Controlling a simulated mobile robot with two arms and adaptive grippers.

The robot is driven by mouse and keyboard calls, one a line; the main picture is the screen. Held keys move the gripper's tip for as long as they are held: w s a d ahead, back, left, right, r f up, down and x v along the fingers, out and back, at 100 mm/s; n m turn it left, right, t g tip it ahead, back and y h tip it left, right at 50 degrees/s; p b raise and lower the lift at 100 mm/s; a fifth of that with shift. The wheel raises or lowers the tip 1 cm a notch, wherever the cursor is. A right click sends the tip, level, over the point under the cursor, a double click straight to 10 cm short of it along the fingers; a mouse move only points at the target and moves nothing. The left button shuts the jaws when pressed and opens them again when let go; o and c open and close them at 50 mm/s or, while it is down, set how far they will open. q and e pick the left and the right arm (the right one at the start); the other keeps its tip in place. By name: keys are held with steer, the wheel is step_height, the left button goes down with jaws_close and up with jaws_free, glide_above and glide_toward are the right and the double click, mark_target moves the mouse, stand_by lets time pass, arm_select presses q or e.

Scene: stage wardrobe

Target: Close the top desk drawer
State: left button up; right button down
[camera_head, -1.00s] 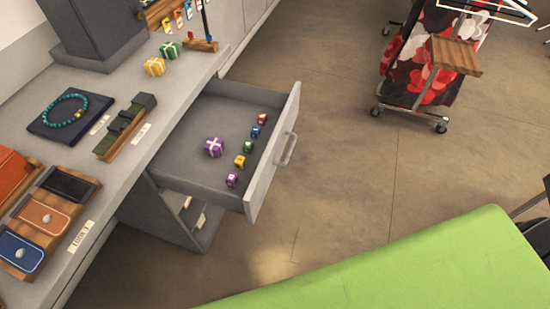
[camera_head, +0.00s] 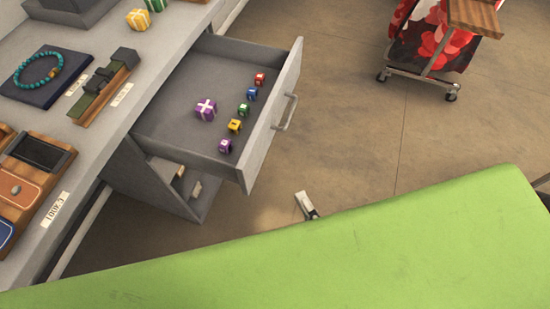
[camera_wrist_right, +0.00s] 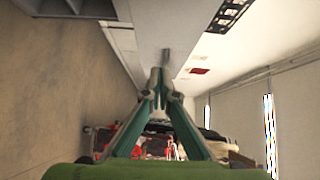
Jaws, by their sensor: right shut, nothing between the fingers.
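The top desk drawer (camera_head: 262,135) stands pulled far out from the grey desk in the head view. Its handle (camera_head: 287,112) is on the outer front face. Inside lie a purple gift box (camera_head: 205,108) and several small coloured cubes (camera_head: 243,110). The tip of my right gripper (camera_head: 303,201) shows below and to the right of the drawer front, apart from it, beyond the edge of my green body part. In the right wrist view its fingers (camera_wrist_right: 160,78) are together with nothing between them. My left gripper is not in view.
The desk top (camera_head: 107,128) holds a bracelet on a dark pad (camera_head: 37,80), wooden trays (camera_head: 30,165) and a yellow gift box (camera_head: 138,19). A rolling rack (camera_head: 420,77) stands at the upper right. The floor right of the drawer is clear.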

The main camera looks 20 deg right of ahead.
glide_toward(262, 150)
steer(key=w+d, duration=0.2)
steer(key=w, duration=0.2)
steer(key=shift+w+a+f+b, duration=0.1)
steer(key=shift+w+a+b, duration=0.15)
steer(key=shift+w+a, duration=0.4)
steer(key=shift+w+a+f+b, duration=0.1)
steer(key=shift+w+a+b, duration=0.2)
steer(key=shift+a, duration=0.5)
steer(key=shift+a, duration=0.1)
